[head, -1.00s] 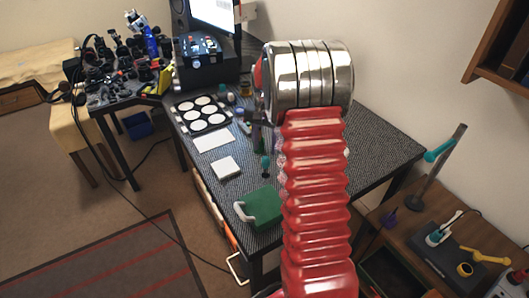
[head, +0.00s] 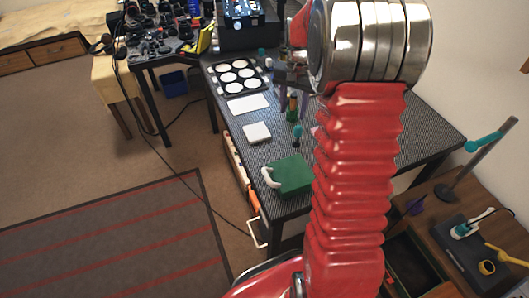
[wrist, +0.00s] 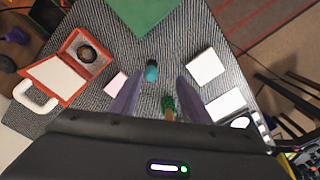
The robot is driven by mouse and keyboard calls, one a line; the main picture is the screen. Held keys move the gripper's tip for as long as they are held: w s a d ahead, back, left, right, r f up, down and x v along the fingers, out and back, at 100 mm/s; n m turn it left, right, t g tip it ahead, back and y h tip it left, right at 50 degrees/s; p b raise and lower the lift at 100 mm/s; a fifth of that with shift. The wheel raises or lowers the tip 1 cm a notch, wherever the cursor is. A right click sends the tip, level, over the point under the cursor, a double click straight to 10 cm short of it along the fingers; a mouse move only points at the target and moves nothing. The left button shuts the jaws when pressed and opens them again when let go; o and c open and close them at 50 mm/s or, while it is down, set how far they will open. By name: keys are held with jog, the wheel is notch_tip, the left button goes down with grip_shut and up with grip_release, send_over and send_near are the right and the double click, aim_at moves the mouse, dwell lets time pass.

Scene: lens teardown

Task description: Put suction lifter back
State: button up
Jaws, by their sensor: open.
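My gripper (wrist: 158,88) is open and empty, its two purple fingers pointing down over the workbench (head: 425,135). In the head view the arm partly hides it. A small teal-topped tool (wrist: 151,70), perhaps the suction lifter, stands on the bench between and just beyond the fingers. In the head view the tool (head: 297,130) shows a dark lower part. A green and orange tool (wrist: 168,105) is nearer my wrist, between the fingers. I cannot tell for sure which is the lifter.
A green box (head: 291,176) stands at the bench's front edge. A white block (head: 257,132), a white sheet (head: 248,104) and a tray of round white pads (head: 238,64) lie left. A red-framed case (wrist: 70,65) and pink block (wrist: 115,84) show in the wrist view.

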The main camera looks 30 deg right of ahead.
jog(key=s+a+r+n+t, duration=0.2)
jog(key=s+a+r+n, duration=0.3)
jog(key=s+a+r, duration=0.65)
jog(key=s+a+r+n+t, duration=0.1)
jog(key=s+a+n+t, duration=0.2)
jog(key=s+a, duration=0.8)
jog(key=shift+s+a+r+n, duration=0.3)
jog(key=shift+s+a+n, duration=0.05)
jog(key=shift+s+n, duration=0.75)
jog(key=shift+c, duration=0.5)
